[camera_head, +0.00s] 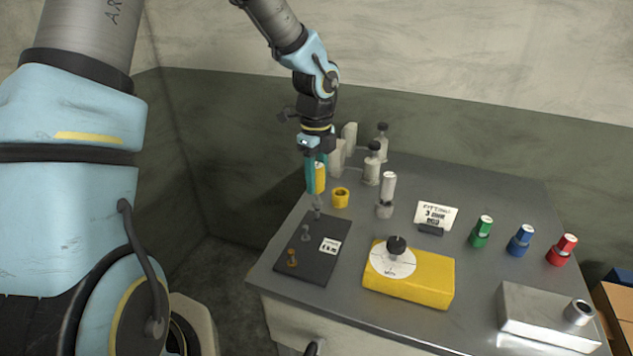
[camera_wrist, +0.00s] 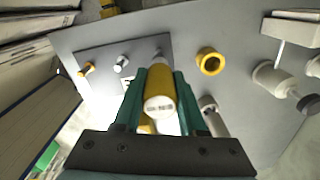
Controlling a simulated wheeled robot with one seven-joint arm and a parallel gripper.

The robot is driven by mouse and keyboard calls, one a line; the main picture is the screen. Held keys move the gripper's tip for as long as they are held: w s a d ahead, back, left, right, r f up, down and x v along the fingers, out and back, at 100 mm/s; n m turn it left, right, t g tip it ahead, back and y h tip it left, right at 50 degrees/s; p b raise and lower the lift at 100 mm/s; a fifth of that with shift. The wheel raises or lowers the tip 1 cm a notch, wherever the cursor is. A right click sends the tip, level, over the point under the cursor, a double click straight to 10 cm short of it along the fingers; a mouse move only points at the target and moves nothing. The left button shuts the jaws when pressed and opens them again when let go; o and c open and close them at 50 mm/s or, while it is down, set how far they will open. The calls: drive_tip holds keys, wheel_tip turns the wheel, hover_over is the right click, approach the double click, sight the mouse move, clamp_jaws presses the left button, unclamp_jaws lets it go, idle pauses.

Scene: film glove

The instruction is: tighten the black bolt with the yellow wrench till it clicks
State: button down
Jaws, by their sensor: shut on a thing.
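My gripper (camera_head: 315,187) is shut on the yellow wrench (camera_head: 320,178), a yellow handle with a white printed end cap. In the wrist view the handle (camera_wrist: 157,82) sits between the teal fingers (camera_wrist: 160,75), its cap facing the camera. The wrench is roughly upright above the far end of a black plate (camera_head: 318,262). A grey shank or bolt (camera_head: 317,211) shows below it; I cannot tell whether they touch. A silver bolt (camera_head: 305,233) and a brass bolt (camera_head: 291,257) stand nearer on the plate. The black bolt is not clearly visible.
An empty yellow ring holder (camera_head: 341,197) stands right of the wrench. A white-handled tool (camera_head: 388,186) and pale bottles (camera_head: 372,165) stand behind. A yellow box (camera_head: 425,278) with a dial, a sign (camera_head: 436,215), and green, blue and red pieces (camera_head: 521,240) are further right.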

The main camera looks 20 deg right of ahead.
drive_tip(key=shift+r, duration=0.35)
drive_tip(key=shift+f, duration=0.2)
drive_tip(key=shift+f+b, duration=0.4)
drive_tip(key=shift+f, duration=0.5)
idle(1.5)
